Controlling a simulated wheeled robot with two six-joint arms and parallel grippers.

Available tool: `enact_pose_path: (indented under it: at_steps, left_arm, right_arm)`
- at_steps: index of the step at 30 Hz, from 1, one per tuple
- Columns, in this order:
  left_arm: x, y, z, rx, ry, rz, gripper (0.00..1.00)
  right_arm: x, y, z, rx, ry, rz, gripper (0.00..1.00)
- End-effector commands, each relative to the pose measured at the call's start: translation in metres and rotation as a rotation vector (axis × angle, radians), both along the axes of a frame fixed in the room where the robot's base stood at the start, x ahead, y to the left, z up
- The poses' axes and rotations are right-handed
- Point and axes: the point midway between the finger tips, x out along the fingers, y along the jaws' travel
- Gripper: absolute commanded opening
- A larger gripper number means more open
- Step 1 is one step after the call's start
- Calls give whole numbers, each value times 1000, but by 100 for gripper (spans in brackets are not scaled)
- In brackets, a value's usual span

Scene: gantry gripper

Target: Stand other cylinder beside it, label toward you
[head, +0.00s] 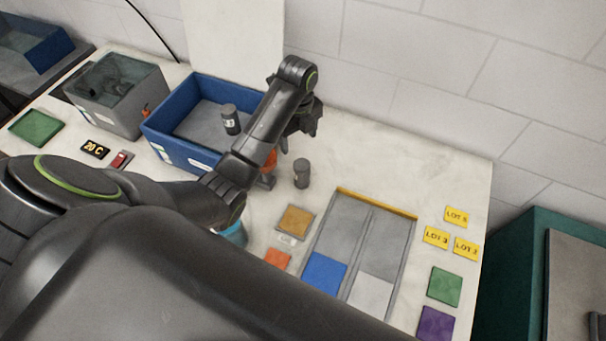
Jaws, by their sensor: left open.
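A dark grey cylinder (302,173) stands upright on the white table, right of the blue bin; no label can be made out on its visible side. Another dark grey cylinder (230,117) with a pale label mark stands in the blue bin (178,153), near its right end. My left gripper (304,130) is open and points down over the table, behind and above the cylinder on the table, apart from it. Its fingertips are small and dark, hard to make out. My right gripper is not in view.
A grey bin (120,95) stands left of the blue one. A divided grey tray (340,228) lies right of the table cylinder. Yellow lot cards (456,217) and coloured squares lie at right. An orange item (269,160) and a blue item (236,236) are partly hidden by my arm.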

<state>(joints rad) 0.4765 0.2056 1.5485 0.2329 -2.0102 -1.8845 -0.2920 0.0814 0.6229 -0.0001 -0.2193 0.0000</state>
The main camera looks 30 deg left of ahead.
Motion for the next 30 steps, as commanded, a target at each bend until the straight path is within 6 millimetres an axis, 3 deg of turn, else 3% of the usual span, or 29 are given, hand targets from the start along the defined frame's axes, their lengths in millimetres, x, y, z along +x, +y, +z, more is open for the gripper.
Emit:
enact_pose_path:
  at_steps: [1,7,15,30]
  left_arm:
    - [0,0,-12,0,0,0,71]
    - [0,0,-34,0,0,0,71]
    - [0,-1,-82,-1,4,0,71]
    - [4,-5,-121,-1,4,0,71]
  right_arm:
    - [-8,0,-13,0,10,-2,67]
    - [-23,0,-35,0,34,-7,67]
    - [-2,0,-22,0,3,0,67]
    - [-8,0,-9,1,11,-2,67]
